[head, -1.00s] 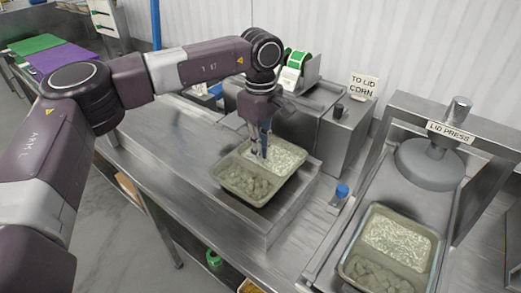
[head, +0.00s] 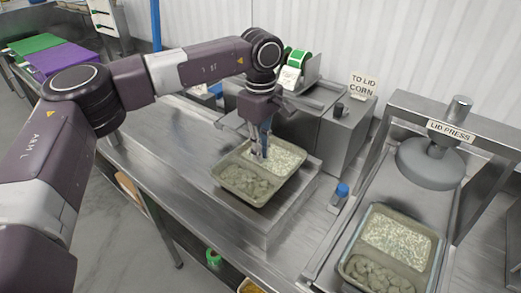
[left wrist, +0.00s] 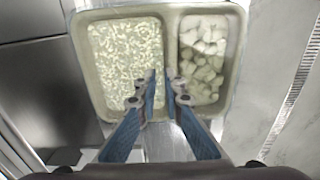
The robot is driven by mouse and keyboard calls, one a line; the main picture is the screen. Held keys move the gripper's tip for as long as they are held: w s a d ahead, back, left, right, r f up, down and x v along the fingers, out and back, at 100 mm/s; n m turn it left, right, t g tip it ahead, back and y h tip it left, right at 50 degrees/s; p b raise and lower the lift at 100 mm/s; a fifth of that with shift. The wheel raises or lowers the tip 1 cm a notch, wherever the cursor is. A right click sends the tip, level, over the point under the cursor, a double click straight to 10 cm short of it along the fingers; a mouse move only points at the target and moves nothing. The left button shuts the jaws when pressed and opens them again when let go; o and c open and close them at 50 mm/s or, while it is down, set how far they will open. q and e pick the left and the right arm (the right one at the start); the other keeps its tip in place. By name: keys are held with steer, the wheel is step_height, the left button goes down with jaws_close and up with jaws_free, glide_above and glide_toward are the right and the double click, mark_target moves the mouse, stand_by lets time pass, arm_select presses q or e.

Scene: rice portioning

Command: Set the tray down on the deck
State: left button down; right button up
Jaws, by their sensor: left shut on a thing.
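A two-compartment tray (head: 222,183) with rice in one side and pale chunks in the other is at the raised metal deck (head: 292,211) in the middle of the head view. It looks level; whether its base touches the deck I cannot tell. My left gripper (head: 262,154) points down and is shut on the tray's middle divider. In the left wrist view the tray (left wrist: 82,75) has the rice on the left and the chunks on the right, with the blue fingers (left wrist: 160,88) at the divider. My right gripper is not in view.
A label machine (head: 297,68) stands behind the deck, beside a sign reading "TO LID CORN" (head: 363,84). A second filled tray (head: 437,243) sits by the lid press (head: 430,165). The bench (head: 170,140) left of the deck is clear.

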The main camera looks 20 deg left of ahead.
arm_select(q)
steer(key=shift+f+b, duration=0.3)
steer(key=shift+f, duration=0.05)
stand_by(0.9)
steer(key=c, duration=1.5)
jaws_free()
steer(key=shift+r+p, duration=2.6)
steer(key=shift+r, duration=1.45)
steer(key=shift+s+f, duration=0.1)
steer(key=shift+f, duration=0.05)
